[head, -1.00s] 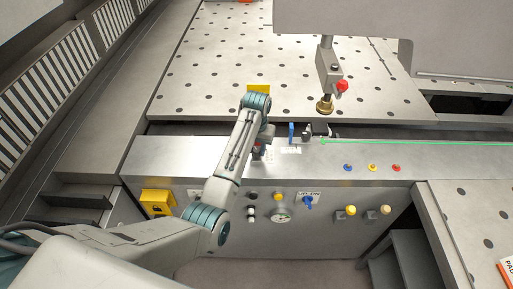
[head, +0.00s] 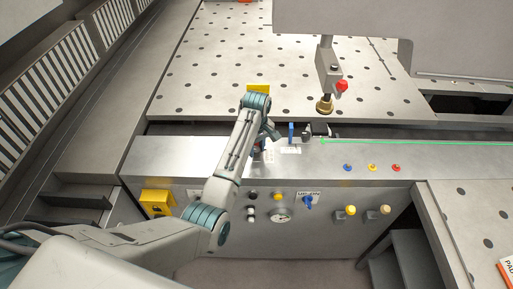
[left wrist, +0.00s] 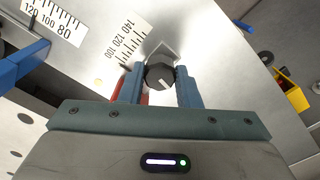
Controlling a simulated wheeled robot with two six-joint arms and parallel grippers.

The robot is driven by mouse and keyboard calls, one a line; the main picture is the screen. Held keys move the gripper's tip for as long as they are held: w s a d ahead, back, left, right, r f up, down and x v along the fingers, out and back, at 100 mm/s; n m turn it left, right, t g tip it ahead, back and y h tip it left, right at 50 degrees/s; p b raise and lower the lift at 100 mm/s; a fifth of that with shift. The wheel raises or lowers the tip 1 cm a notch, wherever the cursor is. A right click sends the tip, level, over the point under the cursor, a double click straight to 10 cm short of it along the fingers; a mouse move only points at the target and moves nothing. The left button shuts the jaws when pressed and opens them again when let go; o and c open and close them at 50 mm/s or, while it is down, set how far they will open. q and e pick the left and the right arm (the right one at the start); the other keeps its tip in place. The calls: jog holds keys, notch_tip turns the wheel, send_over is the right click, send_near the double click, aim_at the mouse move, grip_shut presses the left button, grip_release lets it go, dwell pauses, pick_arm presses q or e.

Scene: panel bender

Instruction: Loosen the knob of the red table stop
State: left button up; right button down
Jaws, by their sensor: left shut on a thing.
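The knob (left wrist: 160,74) is black with a white pointer line and shows in the middle of the left wrist view. My left gripper (left wrist: 160,84) is shut on it, one blue finger on each side. A bit of the red table stop (left wrist: 144,98) shows between the fingers, mostly hidden below the knob. In the head view my left gripper (head: 266,140) is over the front steel ledge, and my own wrist hides the knob. My right gripper is not in view.
A blue stop (head: 291,131) stands just right of my gripper; blue parts (left wrist: 22,64) also show at left in the wrist view. Printed scales (left wrist: 128,42) lie beside the knob. Buttons (head: 372,167) sit on the ledge further right. The perforated table (head: 215,70) behind is largely clear.

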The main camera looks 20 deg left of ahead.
pick_arm(q)
jog(key=shift+n, duration=0.9)
jog(key=o, duration=1)
